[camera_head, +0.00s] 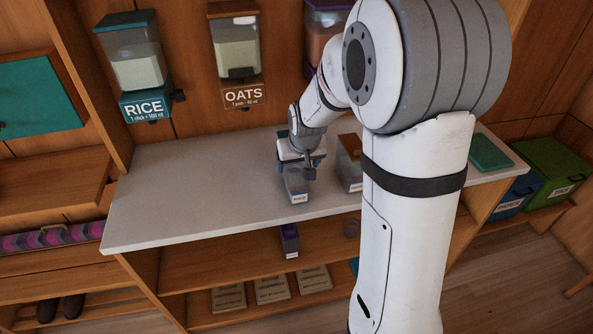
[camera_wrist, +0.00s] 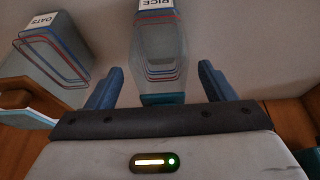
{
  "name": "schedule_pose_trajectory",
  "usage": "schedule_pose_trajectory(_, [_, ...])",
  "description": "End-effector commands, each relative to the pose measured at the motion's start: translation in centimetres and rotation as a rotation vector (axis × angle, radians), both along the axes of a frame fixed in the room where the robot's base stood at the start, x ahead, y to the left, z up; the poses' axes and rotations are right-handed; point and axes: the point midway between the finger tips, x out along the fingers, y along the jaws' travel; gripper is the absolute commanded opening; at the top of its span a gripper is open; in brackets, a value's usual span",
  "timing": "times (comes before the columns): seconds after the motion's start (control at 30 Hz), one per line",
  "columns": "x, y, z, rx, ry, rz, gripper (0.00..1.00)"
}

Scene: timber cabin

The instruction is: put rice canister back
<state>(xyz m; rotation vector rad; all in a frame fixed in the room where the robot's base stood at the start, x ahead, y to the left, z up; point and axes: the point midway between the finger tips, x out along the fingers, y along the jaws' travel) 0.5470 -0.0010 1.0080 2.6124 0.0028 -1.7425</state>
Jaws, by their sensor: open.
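The rice canister (camera_head: 296,186) is a clear grey box with a white label, standing on the pale counter (camera_head: 180,205). In the wrist view the rice canister (camera_wrist: 160,35) reads RICE and lies between the blue fingers. My gripper (camera_head: 300,163) is open over the canister's upper part, with a finger on each side; the wrist view shows my gripper (camera_wrist: 160,85) with gaps beside the canister. The oats canister (camera_wrist: 55,50) stands to the left in the wrist view. In the head view a similar canister (camera_head: 350,170) is partly hidden by my arm.
On the wall hang a teal RICE dispenser (camera_head: 137,65), an OATS dispenser (camera_head: 237,55) and a purple-topped one (camera_head: 322,30). A shelf below the counter holds a small dark box (camera_head: 289,240). Green (camera_head: 555,165) and blue (camera_head: 517,195) bins stand right. The counter's left part is clear.

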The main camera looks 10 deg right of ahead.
Motion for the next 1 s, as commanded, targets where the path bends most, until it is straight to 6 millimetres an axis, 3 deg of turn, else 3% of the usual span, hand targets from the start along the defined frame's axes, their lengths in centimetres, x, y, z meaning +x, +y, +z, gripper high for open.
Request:
schedule_pose_trajectory(0.23, [-1.7, 0.0, 4.2, 0.0, -0.004, -0.001, 0.76])
schedule_pose_trajectory(0.47, [-2.8, -0.1, 6.1, -0.001, 0.001, -0.001, 0.76])
schedule_pose_trajectory(0.53, [-3.9, -0.1, 6.7, -0.001, 0.006, -0.001, 0.76])
schedule_pose_trajectory(0.67, [-8.1, -0.2, 8.3, 0.0, 0.026, -0.002, 0.76])
schedule_pose_trajectory(0.8, [-14.5, -0.2, 9.6, -0.001, 0.061, -0.004, 0.76])
schedule_pose_trajectory(1.0, [-21.7, -0.3, 9.8, -0.001, 0.107, -0.005, 0.76])
